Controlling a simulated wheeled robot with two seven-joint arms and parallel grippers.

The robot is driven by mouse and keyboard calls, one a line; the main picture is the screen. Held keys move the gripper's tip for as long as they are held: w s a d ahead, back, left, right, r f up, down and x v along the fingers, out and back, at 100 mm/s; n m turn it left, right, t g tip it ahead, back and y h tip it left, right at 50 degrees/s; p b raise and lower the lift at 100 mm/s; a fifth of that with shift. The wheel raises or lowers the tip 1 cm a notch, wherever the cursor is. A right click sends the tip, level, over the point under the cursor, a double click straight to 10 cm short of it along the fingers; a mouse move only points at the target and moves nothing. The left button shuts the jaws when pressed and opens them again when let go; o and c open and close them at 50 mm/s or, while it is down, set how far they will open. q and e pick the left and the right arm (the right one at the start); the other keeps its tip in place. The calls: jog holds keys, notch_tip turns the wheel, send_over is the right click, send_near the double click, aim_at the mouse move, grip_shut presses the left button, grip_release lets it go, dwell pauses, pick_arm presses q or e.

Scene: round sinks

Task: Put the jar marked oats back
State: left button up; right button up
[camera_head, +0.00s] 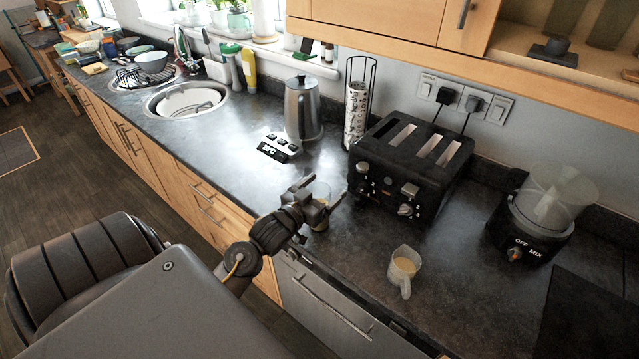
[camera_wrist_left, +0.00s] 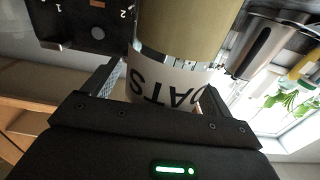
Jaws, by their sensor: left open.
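The oats jar (camera_head: 321,224) stands on the dark counter near its front edge, left of the toaster. In the left wrist view the jar (camera_wrist_left: 172,88) shows a white label with part of the word OATS, upside down, and a tan body. My left gripper (camera_head: 322,194) is open at the jar. Its fingers lie on either side of the jar in the left wrist view (camera_wrist_left: 160,95); I cannot tell whether they touch it. The gripper partly hides the jar in the head view. My right gripper is not in view.
A black toaster (camera_head: 410,165) stands close to the right of the jar, with a kettle (camera_head: 303,108) behind. A measuring jug (camera_head: 404,268) and a blender (camera_head: 533,222) are to the right. An open wall shelf (camera_head: 515,58) is at upper right. Round sinks (camera_head: 187,100) are at left.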

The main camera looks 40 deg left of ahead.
pick_arm(q)
jog(key=shift+w, duration=0.1)
jog(key=shift+c, duration=1.3)
jog(key=c, duration=1.6)
